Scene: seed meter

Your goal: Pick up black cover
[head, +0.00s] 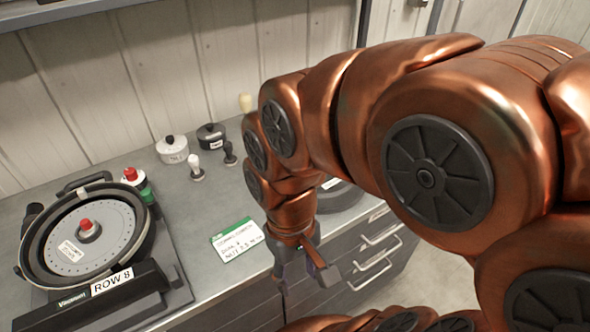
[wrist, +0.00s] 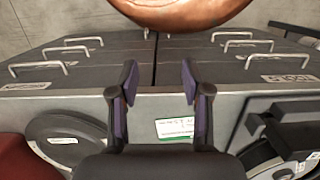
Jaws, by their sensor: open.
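My gripper (head: 308,277) is open and empty, pointing down in front of the bench's front edge. Its two spread fingers also show in the wrist view (wrist: 159,84), with nothing between them. A dark round disc (head: 340,197) lies on the bench right of my gripper, mostly hidden behind my arm. In the wrist view a dark-rimmed round part with a white label (wrist: 62,139) lies left of the fingers. The seed meter (head: 86,232) sits open at the left, with a speckled grey disc and red knob inside. I cannot tell for certain which part is the black cover.
A green-and-white card (head: 238,240) lies near the bench edge. A white lidded pot (head: 172,149), a black lidded pot (head: 211,136) and two small knobbed tools (head: 196,167) stand behind. Drawers with metal handles (head: 372,275) are below.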

